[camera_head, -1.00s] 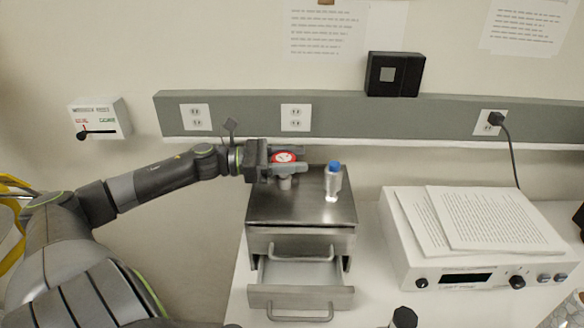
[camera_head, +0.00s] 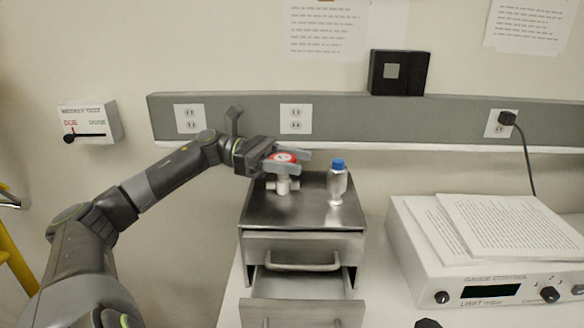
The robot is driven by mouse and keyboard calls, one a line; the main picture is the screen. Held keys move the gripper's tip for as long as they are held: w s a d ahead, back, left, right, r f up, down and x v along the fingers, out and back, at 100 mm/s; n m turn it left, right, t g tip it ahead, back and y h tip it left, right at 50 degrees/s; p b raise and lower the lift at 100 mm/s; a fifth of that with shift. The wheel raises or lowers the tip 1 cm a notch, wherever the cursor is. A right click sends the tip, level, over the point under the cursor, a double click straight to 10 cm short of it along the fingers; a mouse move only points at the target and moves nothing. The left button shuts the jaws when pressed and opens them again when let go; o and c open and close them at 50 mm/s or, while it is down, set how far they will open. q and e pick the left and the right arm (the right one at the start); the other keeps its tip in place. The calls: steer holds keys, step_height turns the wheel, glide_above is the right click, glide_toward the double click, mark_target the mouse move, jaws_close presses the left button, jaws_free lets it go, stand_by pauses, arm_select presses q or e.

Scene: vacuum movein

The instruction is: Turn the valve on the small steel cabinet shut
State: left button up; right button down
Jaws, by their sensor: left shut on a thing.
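The small steel cabinet (camera_head: 270,212) stands on a white bench, its lower drawer pulled open. On its top, toward the back left, is a valve (camera_head: 283,186) with a pale grey body and a red and white round top. My left gripper (camera_head: 287,158) reaches in from the left and is shut on the valve's top, one finger on each side of it. The fingers partly hide the valve's top. My right gripper is not in view.
A white gauge control box (camera_head: 470,283) with papers (camera_head: 490,232) on top stands to the right. A wall rail with outlets (camera_head: 240,117) runs behind the cabinet. A wall box with a lever (camera_head: 90,122) is at the left. The open drawer (camera_head: 300,311) juts forward.

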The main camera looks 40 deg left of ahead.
mark_target(292, 159)
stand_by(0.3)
arm_select(q)
steer(key=o, duration=1)
steer(key=shift+c, duration=0.2)
step_height(292, 159, up, 9)
steer(key=shift+f+b, duration=0.15)
steer(key=shift+b, duration=0.8)
steer(key=shift+r, duration=0.7)
